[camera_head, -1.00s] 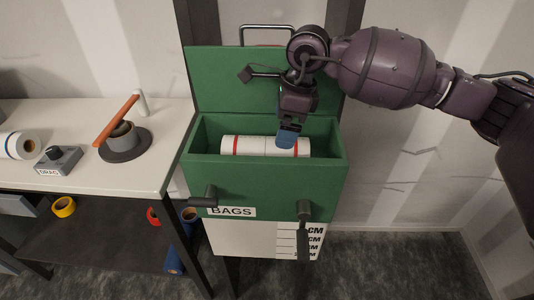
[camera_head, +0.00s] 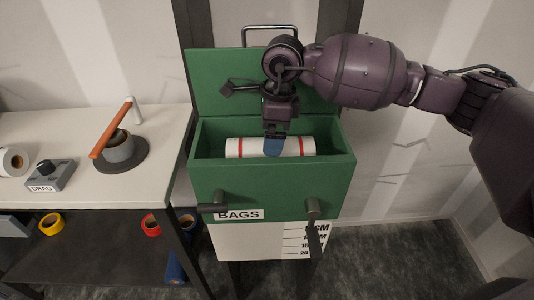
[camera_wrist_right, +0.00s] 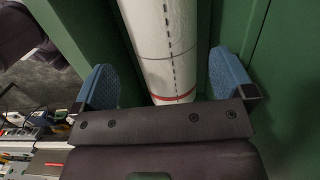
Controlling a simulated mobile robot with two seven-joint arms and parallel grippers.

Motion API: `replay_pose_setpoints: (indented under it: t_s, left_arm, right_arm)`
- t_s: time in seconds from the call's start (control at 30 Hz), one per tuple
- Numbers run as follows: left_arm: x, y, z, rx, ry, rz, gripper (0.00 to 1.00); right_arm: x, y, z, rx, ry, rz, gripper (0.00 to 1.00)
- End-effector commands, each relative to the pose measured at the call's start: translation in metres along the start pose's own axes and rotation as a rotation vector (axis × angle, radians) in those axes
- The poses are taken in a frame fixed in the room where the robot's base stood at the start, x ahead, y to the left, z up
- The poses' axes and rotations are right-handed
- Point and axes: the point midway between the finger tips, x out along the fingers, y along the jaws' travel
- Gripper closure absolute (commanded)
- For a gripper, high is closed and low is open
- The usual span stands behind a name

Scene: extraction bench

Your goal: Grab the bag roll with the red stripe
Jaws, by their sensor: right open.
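The bag roll (camera_head: 247,148) is white with red stripes near its ends. It lies across the inside of the open green bin marked BAGS (camera_head: 270,186). The fingers stand apart from the roll on both sides. My left gripper is not in view.
The bin's green walls (camera_head: 335,137) stand close around the roll. Its raised lid (camera_head: 215,80) is behind. Tape rolls sit on the lower shelf.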

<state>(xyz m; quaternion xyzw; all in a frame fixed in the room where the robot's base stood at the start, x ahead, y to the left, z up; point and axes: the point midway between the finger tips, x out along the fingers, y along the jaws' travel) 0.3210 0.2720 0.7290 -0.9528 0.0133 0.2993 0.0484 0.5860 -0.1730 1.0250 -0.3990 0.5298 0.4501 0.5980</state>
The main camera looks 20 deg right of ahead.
Motion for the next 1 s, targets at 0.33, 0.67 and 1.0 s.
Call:
replay_pose_setpoints:
  t_s: [0.33, 0.67, 1.0]
  left_arm:
    - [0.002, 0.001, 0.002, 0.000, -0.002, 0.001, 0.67]
    - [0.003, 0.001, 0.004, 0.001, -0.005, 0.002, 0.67]
    - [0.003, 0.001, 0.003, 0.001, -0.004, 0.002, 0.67]
  right_arm:
    - [0.030, -0.002, -0.004, 0.001, 0.001, 0.004, 0.00]
    - [0.065, -0.004, -0.006, -0.001, -0.001, 0.001, 0.00]
    - [0.064, -0.004, -0.006, 0.000, 0.000, 0.000, 0.23]
